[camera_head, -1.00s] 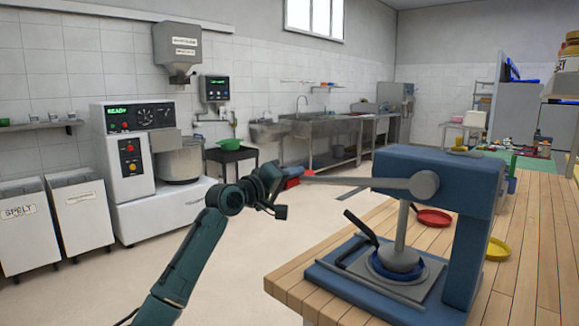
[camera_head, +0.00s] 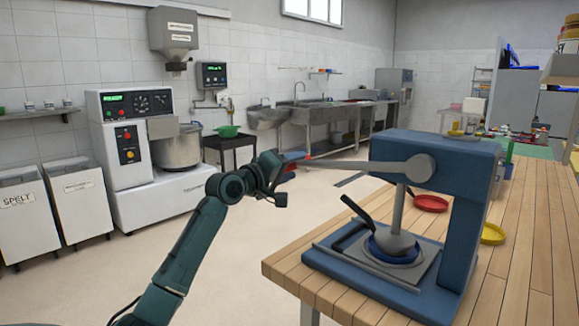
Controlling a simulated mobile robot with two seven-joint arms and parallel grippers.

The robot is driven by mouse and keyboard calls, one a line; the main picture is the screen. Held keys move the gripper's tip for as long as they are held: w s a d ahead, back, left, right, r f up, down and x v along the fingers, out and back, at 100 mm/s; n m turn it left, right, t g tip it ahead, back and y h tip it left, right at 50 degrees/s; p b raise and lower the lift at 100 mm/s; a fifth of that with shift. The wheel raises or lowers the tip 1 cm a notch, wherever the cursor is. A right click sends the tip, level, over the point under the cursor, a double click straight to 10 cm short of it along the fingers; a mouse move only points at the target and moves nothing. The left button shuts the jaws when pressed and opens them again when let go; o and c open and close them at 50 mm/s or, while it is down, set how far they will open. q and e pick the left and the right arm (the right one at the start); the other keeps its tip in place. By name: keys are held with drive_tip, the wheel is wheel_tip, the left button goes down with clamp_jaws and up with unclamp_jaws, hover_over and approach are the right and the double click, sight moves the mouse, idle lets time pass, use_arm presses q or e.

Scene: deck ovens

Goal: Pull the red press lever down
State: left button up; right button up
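The blue press (camera_head: 463,205) stands on the wooden table at the right. My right gripper is not in view.
The wooden table (camera_head: 525,235) carries a red dish (camera_head: 431,203) and a yellow dish (camera_head: 492,234) behind the press. A mixer (camera_head: 122,140), white bins and a sink counter stand along the far wall. The floor left of the table is open.

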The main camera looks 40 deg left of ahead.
use_arm(q)
drive_tip(key=shift+f, duration=0.25)
drive_tip(key=s+a+b, duration=0.1)
drive_tip(key=s, duration=1.2)
drive_tip(key=shift+r, duration=0.25)
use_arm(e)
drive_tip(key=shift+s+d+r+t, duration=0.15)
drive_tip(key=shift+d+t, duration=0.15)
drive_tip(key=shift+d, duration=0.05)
